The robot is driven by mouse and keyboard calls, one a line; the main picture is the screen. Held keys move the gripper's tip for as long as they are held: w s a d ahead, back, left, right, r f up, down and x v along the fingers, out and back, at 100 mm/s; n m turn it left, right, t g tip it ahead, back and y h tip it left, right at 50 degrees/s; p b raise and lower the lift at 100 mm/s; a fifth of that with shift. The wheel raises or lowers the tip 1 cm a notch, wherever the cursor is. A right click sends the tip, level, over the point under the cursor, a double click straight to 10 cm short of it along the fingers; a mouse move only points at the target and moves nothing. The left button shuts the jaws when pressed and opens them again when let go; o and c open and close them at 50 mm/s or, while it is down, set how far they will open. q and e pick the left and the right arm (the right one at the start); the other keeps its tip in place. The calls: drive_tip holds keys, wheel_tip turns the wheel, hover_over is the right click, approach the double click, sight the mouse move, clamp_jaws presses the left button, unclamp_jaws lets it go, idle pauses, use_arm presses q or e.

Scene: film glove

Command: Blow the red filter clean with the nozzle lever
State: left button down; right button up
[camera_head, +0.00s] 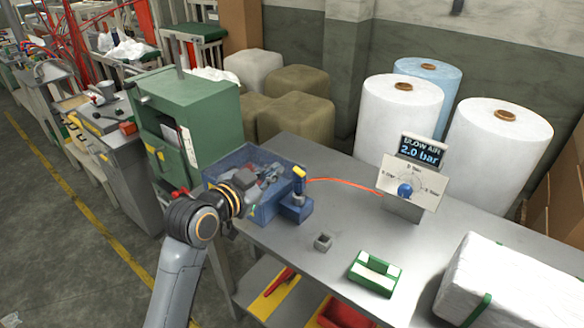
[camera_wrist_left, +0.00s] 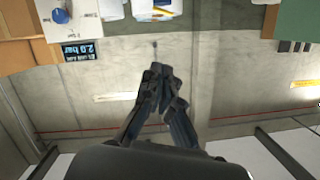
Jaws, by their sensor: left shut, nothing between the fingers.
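The nozzle, with a yellow top (camera_head: 299,173) and a blue body, stands on the grey table beside the blue crate (camera_head: 262,212). An orange hose (camera_head: 345,183) runs from it to the blow air unit (camera_head: 402,190), whose display reads 2.0 bar. I cannot make out a red filter for certain. My left gripper (camera_head: 246,180) is in front of the crate, left of the nozzle, partly hidden by its own wrist. In the left wrist view its fingers (camera_wrist_left: 160,72) are together and empty. My right gripper is in neither view.
A green holder (camera_head: 375,272) and a small grey block (camera_head: 322,242) sit on the table. A white wrapped bale (camera_head: 490,285) lies at the right. A green cabinet (camera_head: 190,115) stands left of the crate. The table's middle is mostly clear.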

use_arm(q)
drive_tip(key=shift+w+d+r, duration=0.1)
drive_tip(key=shift+w+r, duration=0.05)
drive_tip(key=p, duration=0.3)
hover_over(299, 172)
drive_tip(key=s, duration=0.2)
wheel_tip(299, 172, down, 2)
drive_tip(key=f, duration=0.1)
drive_tip(key=a+f, duration=0.1)
drive_tip(key=f, duration=0.2)
drive_tip(key=shift+w+a, duration=0.3)
drive_tip(key=shift+a, duration=0.1)
drive_tip(key=shift+f, duration=0.1)
